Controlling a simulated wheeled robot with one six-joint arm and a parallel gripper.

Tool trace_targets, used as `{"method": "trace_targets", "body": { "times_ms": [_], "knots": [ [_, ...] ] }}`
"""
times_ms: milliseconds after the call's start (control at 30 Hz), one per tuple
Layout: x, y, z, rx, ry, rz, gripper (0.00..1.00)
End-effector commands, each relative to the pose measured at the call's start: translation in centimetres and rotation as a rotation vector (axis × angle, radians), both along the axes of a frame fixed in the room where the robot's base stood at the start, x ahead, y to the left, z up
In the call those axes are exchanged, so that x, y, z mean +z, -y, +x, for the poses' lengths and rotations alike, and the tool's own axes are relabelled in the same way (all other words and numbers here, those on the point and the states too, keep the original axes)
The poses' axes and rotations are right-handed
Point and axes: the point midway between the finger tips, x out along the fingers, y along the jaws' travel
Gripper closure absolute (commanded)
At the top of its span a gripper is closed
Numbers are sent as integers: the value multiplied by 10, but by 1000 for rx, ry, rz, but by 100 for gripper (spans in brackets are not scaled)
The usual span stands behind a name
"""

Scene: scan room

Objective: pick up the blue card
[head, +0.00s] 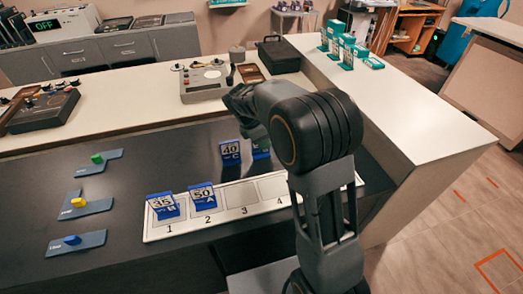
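Several blue-framed cards with white number faces stand on the dark counter. One marked 35 B (162,206) stands at slot 1 of a white numbered strip (243,211), and one marked 50 A (202,196) stands at slot 2. One marked 40 C (230,152) stands farther back, off the strip. Beside it another card (261,149) shows some blue and green and is partly hidden by my arm. Slot 3 is empty; the strip's right part is mostly covered by my arm. My wrist is above the back cards; my gripper's fingers are hidden, so I cannot tell their state.
At left, grey plates carry a green piece (97,158), a yellow piece (79,201) and a blue piece (72,240). A grey control box (205,82) stands on the pale ledge behind. Teal boxes (346,50) stand on the right counter. The dark counter's middle left is clear.

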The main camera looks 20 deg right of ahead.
Motion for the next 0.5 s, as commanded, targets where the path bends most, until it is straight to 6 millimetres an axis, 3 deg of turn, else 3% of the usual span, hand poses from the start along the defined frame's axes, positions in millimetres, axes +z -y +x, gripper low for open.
{"method": "trace_targets", "body": {
  "times_ms": [333,500],
  "knots": [
    [0,0,0,0,0,0,100],
    [0,0,0,0,0,0,100]
  ]
}}
